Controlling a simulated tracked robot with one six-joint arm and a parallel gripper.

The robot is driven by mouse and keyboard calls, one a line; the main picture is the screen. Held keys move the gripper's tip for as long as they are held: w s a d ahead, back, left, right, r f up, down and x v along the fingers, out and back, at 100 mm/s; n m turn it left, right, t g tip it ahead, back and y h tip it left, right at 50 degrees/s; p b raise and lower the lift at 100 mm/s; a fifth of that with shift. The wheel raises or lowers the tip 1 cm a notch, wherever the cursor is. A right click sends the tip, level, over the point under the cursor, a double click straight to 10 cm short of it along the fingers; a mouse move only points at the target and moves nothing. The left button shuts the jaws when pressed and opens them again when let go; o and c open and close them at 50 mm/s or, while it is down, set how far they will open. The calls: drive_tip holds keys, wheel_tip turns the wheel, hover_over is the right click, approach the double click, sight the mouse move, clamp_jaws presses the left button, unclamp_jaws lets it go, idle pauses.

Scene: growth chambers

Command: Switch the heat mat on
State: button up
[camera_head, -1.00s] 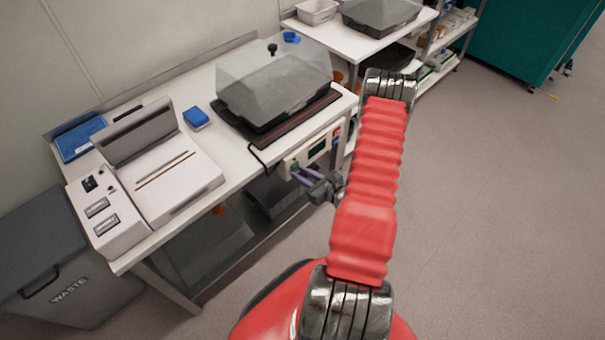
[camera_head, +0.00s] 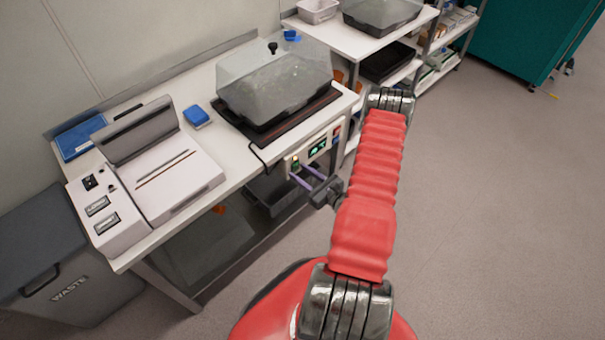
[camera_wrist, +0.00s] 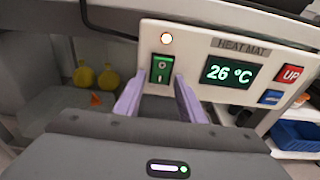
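The heat mat control box (camera_wrist: 215,40) is on the bench's front edge, labelled HEAT MAT. Its green rocker switch (camera_wrist: 162,68) is at the left, below a small glowing lamp (camera_wrist: 166,38). The display (camera_wrist: 230,72) is lit and reads 26 °C; it also glows green in the head view (camera_head: 318,147). The dark heat mat (camera_head: 318,106) lies on the bench under a covered tray. My gripper (camera_wrist: 158,92) is in front of the switch, its two purple fingers apart with nothing between them. Whether a fingertip touches the box is unclear.
A red UP button (camera_wrist: 290,74) and a blue button (camera_wrist: 271,97) are right of the display. A dark cable (camera_head: 258,158) hangs at the bench edge. A white machine (camera_head: 165,180) stands left on the bench. The floor (camera_head: 490,200) to the right is clear.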

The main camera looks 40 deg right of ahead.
drive_tip(key=shift+o, duration=0.3)
drive_tip(key=s+r, duration=0.1)
drive_tip(key=s, duration=1.2)
drive_tip(key=shift+s+d+r, duration=0.2)
drive_tip(key=shift+s+r, duration=0.15)
idle(0.5)
